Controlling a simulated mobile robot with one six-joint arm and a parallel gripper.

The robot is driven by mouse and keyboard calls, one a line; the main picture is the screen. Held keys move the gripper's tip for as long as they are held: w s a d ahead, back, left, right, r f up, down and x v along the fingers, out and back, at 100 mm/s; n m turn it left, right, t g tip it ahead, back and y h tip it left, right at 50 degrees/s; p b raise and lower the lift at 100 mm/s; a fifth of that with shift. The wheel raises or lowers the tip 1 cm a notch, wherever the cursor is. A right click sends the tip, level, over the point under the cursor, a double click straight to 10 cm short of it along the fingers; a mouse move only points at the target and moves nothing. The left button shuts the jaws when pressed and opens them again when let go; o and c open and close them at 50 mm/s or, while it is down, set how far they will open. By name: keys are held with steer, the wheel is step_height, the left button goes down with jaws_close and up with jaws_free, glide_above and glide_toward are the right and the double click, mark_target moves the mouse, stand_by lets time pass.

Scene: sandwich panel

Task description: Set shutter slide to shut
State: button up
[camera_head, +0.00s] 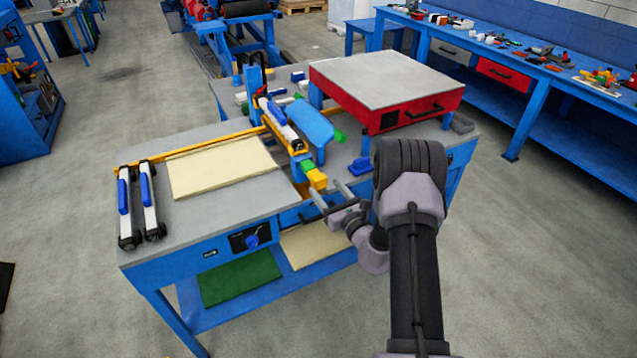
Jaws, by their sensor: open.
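My gripper (321,200) is open at the front edge of the blue workbench (218,215), with its two fingers pointing up and left. A yellow block (317,179) at the front end of the crossbeam is just beyond the fingertips. I cannot tell whether they touch. No part is clearly recognisable as the shutter slide, so its position cannot be read. A black control plate with a blue knob (251,240) is on the bench front, left of my gripper. My wrist and arm hide part of the bench's right front.
A cream panel (222,167) lies on the benchtop, left of the yellow-and-blue crossbeam (280,125). A red box with a grey top (385,80) rises at the back right. Green (240,278) and cream sheets lie on the lower shelf.

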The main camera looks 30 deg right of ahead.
mark_target(322, 184)
steer(key=w, duration=0.5)
steer(key=shift+a+b, duration=0.15)
steer(key=shift+b, duration=0.15)
jaws_close()
